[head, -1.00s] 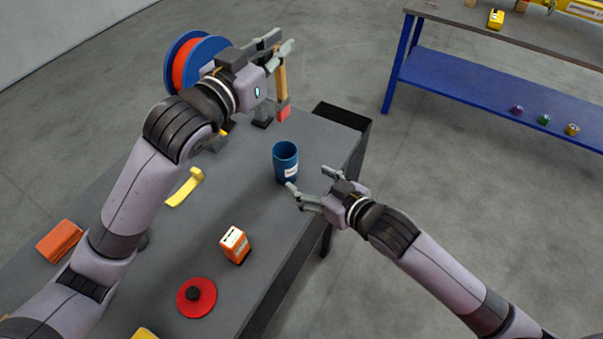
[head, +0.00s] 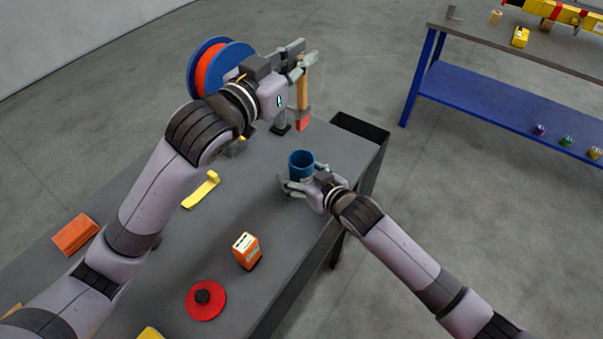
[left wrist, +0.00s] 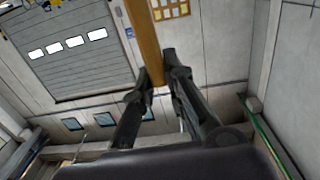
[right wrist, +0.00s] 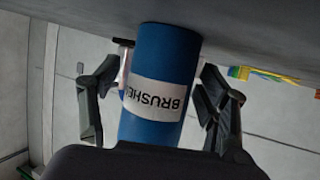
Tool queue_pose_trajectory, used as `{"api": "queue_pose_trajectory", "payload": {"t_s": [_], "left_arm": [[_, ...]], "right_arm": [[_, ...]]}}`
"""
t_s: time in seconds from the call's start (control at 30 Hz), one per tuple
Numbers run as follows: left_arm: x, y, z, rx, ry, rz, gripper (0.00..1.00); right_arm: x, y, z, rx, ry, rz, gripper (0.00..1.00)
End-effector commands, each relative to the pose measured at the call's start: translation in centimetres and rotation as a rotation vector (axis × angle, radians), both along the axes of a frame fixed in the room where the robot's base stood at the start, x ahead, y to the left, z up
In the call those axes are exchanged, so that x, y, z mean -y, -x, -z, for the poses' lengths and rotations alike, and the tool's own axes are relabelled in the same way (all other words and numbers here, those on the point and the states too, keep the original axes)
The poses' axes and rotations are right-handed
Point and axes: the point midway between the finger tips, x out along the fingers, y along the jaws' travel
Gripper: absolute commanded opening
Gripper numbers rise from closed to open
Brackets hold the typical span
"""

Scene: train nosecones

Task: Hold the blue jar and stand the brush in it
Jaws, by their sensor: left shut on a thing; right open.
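The blue jar (head: 300,164) stands upright on the grey workbench near its right edge. In the right wrist view the jar (right wrist: 162,58) shows a white label reading BRUSHES. My right gripper (head: 297,188) is open at the jar, and its fingers (right wrist: 160,100) stand on either side of it with gaps visible. My left gripper (head: 303,62) is shut on the wooden handle of the brush (head: 303,95), whose red end (head: 302,125) points down above the bench, beyond the jar. The handle (left wrist: 146,40) also shows between the fingers in the left wrist view.
An orange box (head: 246,251), a red disc with a black knob (head: 206,299), a yellow tool (head: 201,190) and an orange block (head: 75,234) lie on the workbench (head: 190,245). A blue-and-orange spool (head: 215,60) stands behind my left arm. A black bin (head: 362,130) adjoins the far end.

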Motion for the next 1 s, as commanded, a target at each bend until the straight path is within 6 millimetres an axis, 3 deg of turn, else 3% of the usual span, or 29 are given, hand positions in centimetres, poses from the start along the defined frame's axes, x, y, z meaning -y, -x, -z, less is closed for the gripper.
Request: {"api": "queue_pose_trajectory", "payload": {"t_s": [0.07,0.87,1.0], "left_arm": [[0.01,0.01,-0.02,0.001,0.001,0.000,0.00],[0.00,0.00,-0.02,0.000,0.000,0.000,0.00],[0.04,0.06,0.48,0.001,-0.002,-0.005,0.00]], "right_arm": [[0.00,0.02,-0.01,0.000,0.000,0.000,0.69],[0.02,0.04,0.00,-0.001,0.001,0.000,0.16],[0.03,0.04,0.02,-0.001,0.001,0.000,0.16]]}}
